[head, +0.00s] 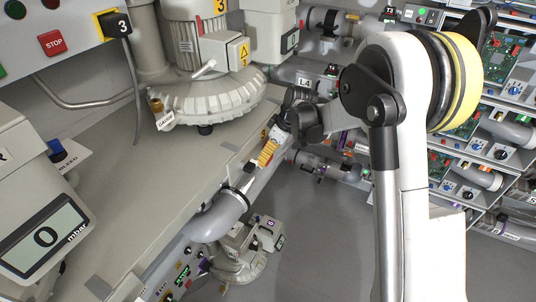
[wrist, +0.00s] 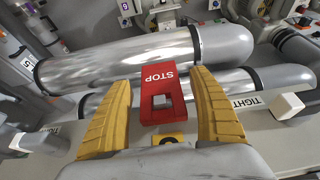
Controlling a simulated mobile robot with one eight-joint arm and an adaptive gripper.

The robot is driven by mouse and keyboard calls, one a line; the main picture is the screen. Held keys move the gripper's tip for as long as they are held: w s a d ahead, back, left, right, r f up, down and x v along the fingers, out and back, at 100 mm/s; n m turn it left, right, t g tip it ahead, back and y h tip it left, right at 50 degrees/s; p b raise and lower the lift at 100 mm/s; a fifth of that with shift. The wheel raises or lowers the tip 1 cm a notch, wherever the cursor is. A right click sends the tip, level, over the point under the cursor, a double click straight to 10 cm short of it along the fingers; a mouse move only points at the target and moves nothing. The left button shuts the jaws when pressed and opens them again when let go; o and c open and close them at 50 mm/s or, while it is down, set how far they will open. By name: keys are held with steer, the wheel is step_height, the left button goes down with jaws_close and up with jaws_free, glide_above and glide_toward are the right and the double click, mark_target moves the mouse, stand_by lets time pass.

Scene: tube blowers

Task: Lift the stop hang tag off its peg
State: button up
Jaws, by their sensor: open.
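The stop hang tag (wrist: 167,80) is a red plate with white STOP lettering, upside down in the wrist view. It has a square opening in which a grey square shows, perhaps the peg end (wrist: 159,101); I cannot tell for sure. My gripper (wrist: 164,82) is open, with one yellow finger on each side of the tag and a visible gap to each. In the head view my gripper (head: 266,155) is at the edge of the grey bench, and I cannot make out the tag there.
Silver pipes (wrist: 120,58) run behind the tag. A white block (wrist: 287,106) and a TIGHT label (wrist: 245,103) are to the right. In the head view, a blower (head: 205,90) stands on the bench (head: 140,180), and a grey elbow pipe (head: 220,215) is just below my gripper.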

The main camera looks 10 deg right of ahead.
steer(key=c, duration=1)
steer(key=shift+c, duration=0.2)
steer(key=shift+r, duration=0.1)
steer(key=shift+c, duration=0.2)
steer(key=shift+r, duration=0.2)
steer(key=s+d+b, duration=0.2)
steer(key=s+d, duration=0.8)
steer(key=d, duration=0.4)
steer(key=shift+s+d, duration=0.3)
steer(key=shift+s, duration=0.05)
steer(key=shift+r+p, duration=0.3)
steer(key=shift+r, duration=0.2)
